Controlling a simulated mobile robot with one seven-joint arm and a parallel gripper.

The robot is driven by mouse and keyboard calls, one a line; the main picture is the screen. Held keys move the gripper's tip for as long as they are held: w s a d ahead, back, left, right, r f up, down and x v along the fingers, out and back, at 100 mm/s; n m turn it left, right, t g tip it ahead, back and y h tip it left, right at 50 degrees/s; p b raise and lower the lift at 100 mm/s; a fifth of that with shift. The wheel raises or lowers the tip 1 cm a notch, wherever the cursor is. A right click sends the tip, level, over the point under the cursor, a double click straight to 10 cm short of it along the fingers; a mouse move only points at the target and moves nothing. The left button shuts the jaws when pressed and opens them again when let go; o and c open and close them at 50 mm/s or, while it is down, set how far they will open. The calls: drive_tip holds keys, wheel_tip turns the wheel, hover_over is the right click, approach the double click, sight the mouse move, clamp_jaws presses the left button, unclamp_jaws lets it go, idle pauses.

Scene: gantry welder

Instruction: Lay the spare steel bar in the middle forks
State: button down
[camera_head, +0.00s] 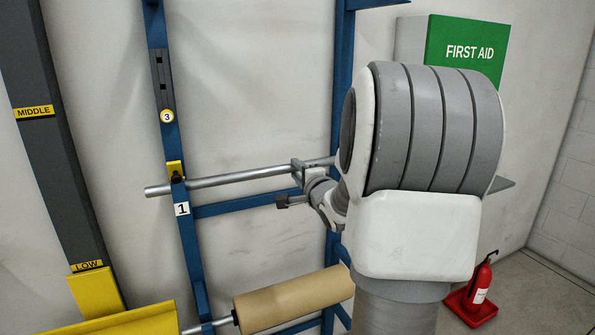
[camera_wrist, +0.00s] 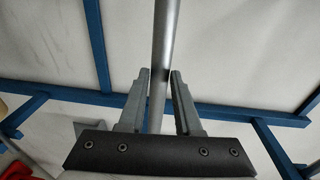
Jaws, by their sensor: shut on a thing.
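The steel bar (camera_head: 235,177) is a long grey rod, lying nearly level across the blue rack. My gripper (camera_head: 298,172) is shut on it, toward the right part of its visible length. In the wrist view the bar (camera_wrist: 162,50) runs between the two fingers (camera_wrist: 160,88). Its left end sticks out past the left blue upright, at a yellow fork (camera_head: 175,167) just above the label 1. I cannot tell whether the bar rests in that fork or is just in front of it. The bar's right end and the right-hand fork are hidden behind my arm.
A brown roll (camera_head: 290,300) hangs on a lower rod of the blue rack (camera_head: 188,235). A dark column (camera_head: 50,150) with MIDDLE and LOW labels stands at left, above yellow parts (camera_head: 97,292). A green first aid box (camera_head: 465,50) and red extinguisher (camera_head: 480,285) are at right.

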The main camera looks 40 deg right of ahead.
idle(0.3)
drive_tip(key=c, duration=0.6)
unclamp_jaws()
drive_tip(key=shift+o, duration=0.4)
drive_tip(key=shift+f, duration=0.2)
drive_tip(key=shift+s, duration=0.1)
